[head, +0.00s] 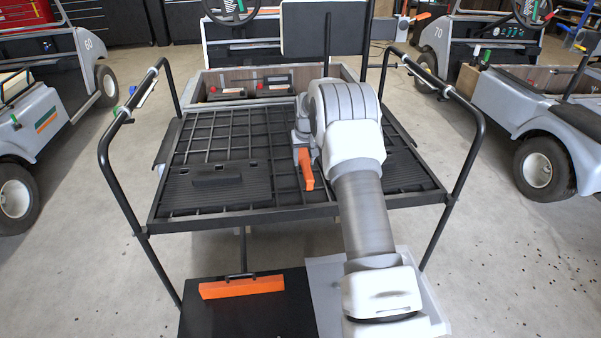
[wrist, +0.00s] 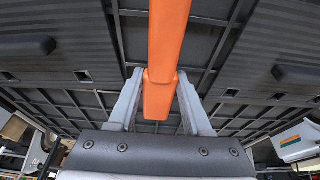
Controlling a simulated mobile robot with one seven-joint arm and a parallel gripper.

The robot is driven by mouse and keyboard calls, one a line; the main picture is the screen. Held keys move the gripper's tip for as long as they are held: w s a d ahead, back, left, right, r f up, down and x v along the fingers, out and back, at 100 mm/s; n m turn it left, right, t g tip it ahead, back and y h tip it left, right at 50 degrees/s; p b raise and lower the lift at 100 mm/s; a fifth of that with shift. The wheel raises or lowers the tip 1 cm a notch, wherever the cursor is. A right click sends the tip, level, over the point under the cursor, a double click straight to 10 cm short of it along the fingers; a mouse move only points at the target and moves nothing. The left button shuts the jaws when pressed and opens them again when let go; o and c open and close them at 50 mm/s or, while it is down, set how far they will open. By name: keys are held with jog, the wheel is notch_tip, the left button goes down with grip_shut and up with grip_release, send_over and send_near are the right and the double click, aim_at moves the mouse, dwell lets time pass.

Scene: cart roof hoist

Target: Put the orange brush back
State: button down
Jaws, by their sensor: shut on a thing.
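My gripper (wrist: 160,82) is shut on a plain orange bar (wrist: 168,35), with one finger on each side of it. The bar also shows in the head view (head: 306,168), just over the black grid rack (head: 228,128). I see no bristles on it, so I cannot tell whether it is the brush. I cannot tell if it touches the rack. A second, wider orange bar (head: 241,288) with a thin black stem is at the black lower panel (head: 245,316), in front of the rack. My arm hides part of the rack.
Black side rails (head: 112,150) rise at the left and right of the rack. An open box with red and black items (head: 250,86) lies behind it. Carts stand left (head: 35,110) and right (head: 540,130).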

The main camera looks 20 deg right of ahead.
aim_at(300, 169)
jog(key=shift+w+a+f, duration=0.45)
jog(key=shift+f+b, duration=0.5)
jog(key=shift+f, duration=1.4)
jog(key=shift+f, duration=0.2)
jog(key=shift+c, duration=1.7)
grip_release()
